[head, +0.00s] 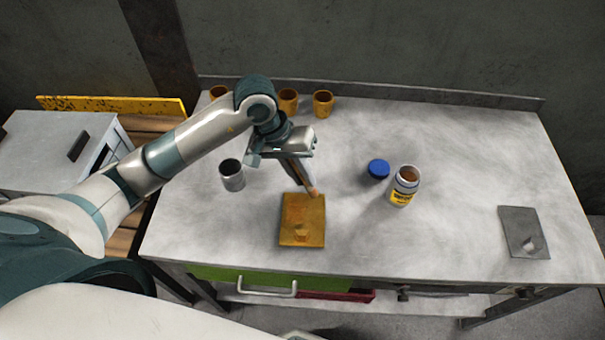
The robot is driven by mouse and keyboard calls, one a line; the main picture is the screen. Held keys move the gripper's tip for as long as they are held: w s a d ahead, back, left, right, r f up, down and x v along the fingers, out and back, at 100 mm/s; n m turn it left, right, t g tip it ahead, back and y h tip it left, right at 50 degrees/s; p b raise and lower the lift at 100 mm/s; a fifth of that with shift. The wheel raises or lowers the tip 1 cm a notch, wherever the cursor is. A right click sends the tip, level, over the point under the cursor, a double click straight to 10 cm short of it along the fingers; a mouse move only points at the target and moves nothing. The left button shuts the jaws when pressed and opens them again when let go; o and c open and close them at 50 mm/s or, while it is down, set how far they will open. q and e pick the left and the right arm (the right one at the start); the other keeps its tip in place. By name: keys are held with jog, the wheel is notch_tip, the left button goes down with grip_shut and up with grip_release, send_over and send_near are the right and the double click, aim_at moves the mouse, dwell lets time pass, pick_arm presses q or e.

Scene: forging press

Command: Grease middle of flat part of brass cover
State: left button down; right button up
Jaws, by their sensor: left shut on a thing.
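The brass cover (311,213) lies flat on the table, with a raised part near its front edge. My left gripper (298,172) is above its far edge, pointing down. It is shut on a slim brush-like tool (313,191), mostly hidden by the fingers. The tool's brownish tip shows at the cover's far right corner; I cannot tell whether it touches. An open jar with a yellow label (403,188), brown inside, stands right of the cover. Its blue lid (378,169) lies beside it. My right gripper is not in view.
A grey metal cup (232,176) stands left of my gripper. Brass cups (323,103) stand along the back edge. A grey plate with a raised part (522,232) lies at the far right. The table (450,150) is clear between jar and grey plate.

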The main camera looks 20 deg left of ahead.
pick_arm(q)
jog(key=shift+f, duration=0.1)
jog(key=shift+f+b, duration=0.4)
jog(key=shift+f, duration=0.85)
jog(key=shift+f+b, duration=0.5)
jog(key=shift+b, duration=0.2)
dwell(0.7)
jog(key=shift+s, duration=0.1)
jog(key=shift+s+d+b, duration=0.1)
jog(key=shift+s+b, duration=0.3)
jog(key=shift+b, duration=0.05)
jog(key=shift+w, duration=0.1)
